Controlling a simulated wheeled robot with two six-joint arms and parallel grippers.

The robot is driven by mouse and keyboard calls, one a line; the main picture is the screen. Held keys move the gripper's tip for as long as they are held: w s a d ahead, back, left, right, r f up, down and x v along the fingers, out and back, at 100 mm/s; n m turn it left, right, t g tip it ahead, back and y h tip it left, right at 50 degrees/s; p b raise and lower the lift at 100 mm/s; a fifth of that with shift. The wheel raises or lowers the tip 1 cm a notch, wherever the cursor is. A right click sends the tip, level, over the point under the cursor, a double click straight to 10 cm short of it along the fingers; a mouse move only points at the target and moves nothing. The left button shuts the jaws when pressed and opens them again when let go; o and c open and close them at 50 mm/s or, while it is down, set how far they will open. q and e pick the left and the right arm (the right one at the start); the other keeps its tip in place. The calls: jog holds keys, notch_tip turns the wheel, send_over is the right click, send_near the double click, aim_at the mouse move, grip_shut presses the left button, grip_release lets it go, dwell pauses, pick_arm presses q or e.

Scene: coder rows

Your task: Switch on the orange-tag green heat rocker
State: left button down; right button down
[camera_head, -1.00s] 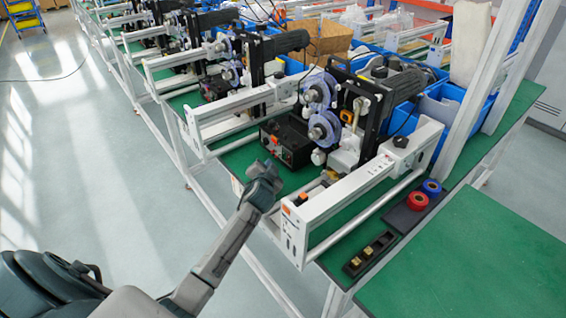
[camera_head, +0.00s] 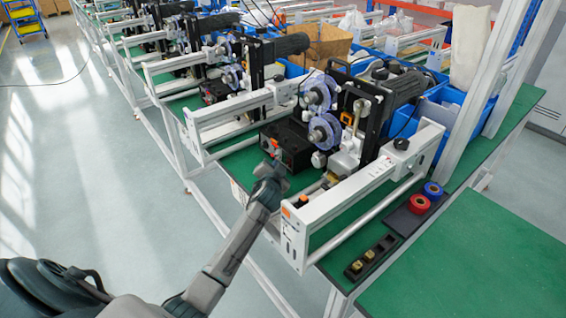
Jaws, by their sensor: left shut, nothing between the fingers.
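My left gripper (camera_head: 273,166) is shut and empty. It is in front of the black control box (camera_head: 292,142) of the nearest machine, its tips close to the box's front face; I cannot tell if they touch. Small red and light controls show on that face, partly hidden by the gripper. I cannot make out a green rocker or its state. Orange marks show on the white frame end (camera_head: 293,240) right of the gripper. My right gripper is not in view.
A white rail (camera_head: 233,103) stands left of the box. Red and blue tape rolls (camera_head: 418,203) and a black tray (camera_head: 371,256) lie on the green bench to the right. More machines line the bench behind. The floor at left is clear.

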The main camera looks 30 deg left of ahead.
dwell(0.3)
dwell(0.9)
pick_arm(q)
jog(key=shift+w+d+f, duration=0.1)
jog(key=shift+w+d, duration=0.05)
jog(key=shift+w, duration=0.25)
dwell(0.4)
jog(key=shift+w+d+b, duration=0.1)
jog(key=shift+w+b, duration=0.2)
jog(key=shift+b, duration=0.05)
dwell(0.4)
jog(key=shift+s, duration=0.1)
jog(key=shift+s+a+p, duration=0.3)
jog(key=shift+s+p, duration=0.2)
jog(key=shift+s, duration=0.15)
